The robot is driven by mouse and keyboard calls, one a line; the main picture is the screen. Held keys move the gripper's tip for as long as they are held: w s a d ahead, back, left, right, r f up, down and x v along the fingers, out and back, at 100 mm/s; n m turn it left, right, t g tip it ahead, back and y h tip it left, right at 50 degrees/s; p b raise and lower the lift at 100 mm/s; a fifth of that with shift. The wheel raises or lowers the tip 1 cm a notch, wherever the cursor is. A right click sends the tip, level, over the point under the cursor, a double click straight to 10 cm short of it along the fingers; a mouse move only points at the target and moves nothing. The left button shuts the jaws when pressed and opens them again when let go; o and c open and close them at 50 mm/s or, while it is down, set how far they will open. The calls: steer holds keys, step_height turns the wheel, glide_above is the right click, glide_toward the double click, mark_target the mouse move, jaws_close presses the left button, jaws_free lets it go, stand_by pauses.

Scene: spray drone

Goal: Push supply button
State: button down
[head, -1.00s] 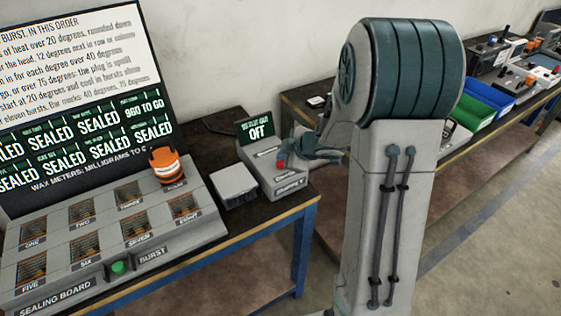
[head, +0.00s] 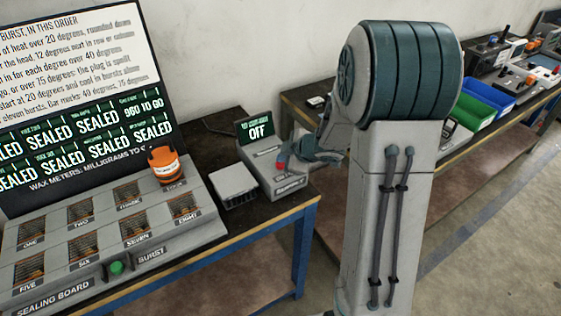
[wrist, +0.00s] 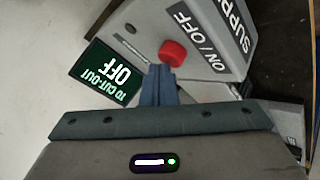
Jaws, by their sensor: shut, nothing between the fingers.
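The sealing board (head: 110,230) with an orange-topped head (head: 163,165) and a green button (head: 117,267) is at left. A small grey box (head: 233,185) stands between it and the supply box.

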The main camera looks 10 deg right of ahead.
steer(key=shift+r+p, duration=1)
steer(key=shift+p, duration=0.2)
step_height(320, 180, up, 6)
steer(key=p, duration=0.6)
steer(key=shift+p, duration=0.35)
